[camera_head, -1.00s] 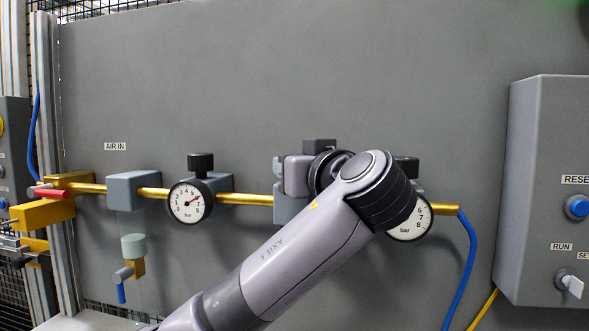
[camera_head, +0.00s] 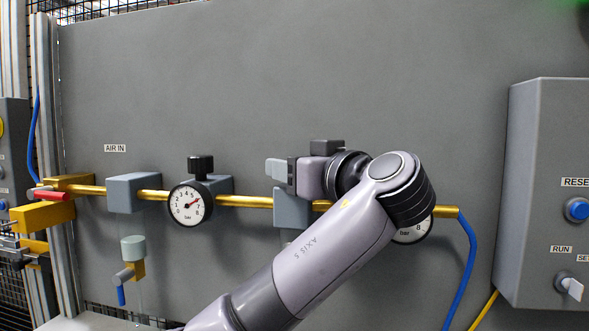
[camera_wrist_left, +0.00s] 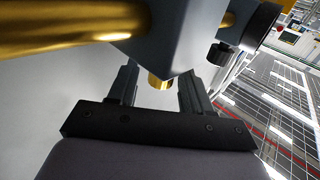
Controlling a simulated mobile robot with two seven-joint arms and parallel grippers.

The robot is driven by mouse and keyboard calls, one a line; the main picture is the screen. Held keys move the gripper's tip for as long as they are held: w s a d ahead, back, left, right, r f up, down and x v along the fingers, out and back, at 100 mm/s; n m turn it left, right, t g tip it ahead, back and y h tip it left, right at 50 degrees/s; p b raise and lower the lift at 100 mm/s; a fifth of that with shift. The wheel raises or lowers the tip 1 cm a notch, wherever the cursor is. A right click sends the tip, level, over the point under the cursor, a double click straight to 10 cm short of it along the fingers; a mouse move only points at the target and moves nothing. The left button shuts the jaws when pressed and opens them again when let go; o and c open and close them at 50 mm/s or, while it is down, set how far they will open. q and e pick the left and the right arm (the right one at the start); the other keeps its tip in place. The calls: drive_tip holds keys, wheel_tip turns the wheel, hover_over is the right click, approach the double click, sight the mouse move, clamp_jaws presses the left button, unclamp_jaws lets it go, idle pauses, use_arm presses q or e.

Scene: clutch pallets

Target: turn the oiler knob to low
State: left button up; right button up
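The grey-blue block (camera_head: 291,208) on the brass pipe, probably the oiler, is partly hidden behind my left gripper (camera_head: 277,169). In the left wrist view the block (camera_wrist_left: 185,35) fills the upper middle. A small brass stub (camera_wrist_left: 160,83), possibly its knob, shows below the block, in the gap between my left gripper's fingers (camera_wrist_left: 158,76). The fingers are apart and do not visibly press on the stub. No scale or low mark is readable. My right gripper is not in view.
A gauge (camera_head: 190,204) sits left on the pipe. Another gauge (camera_head: 412,231) is partly hidden behind my arm. A blue hose (camera_head: 464,275) hangs at the pipe's right end. A grey control box (camera_head: 540,180) stands right.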

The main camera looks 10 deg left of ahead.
use_arm(q)
drive_tip(key=shift+s+d+f, duration=0.1)
drive_tip(key=shift+s+d, duration=0.1)
drive_tip(key=shift+d, duration=0.05)
drive_tip(key=b+v, duration=0.1)
drive_tip(key=v, duration=0.5)
drive_tip(key=shift+s+d+b, duration=0.2)
drive_tip(key=shift+b, duration=0.15)
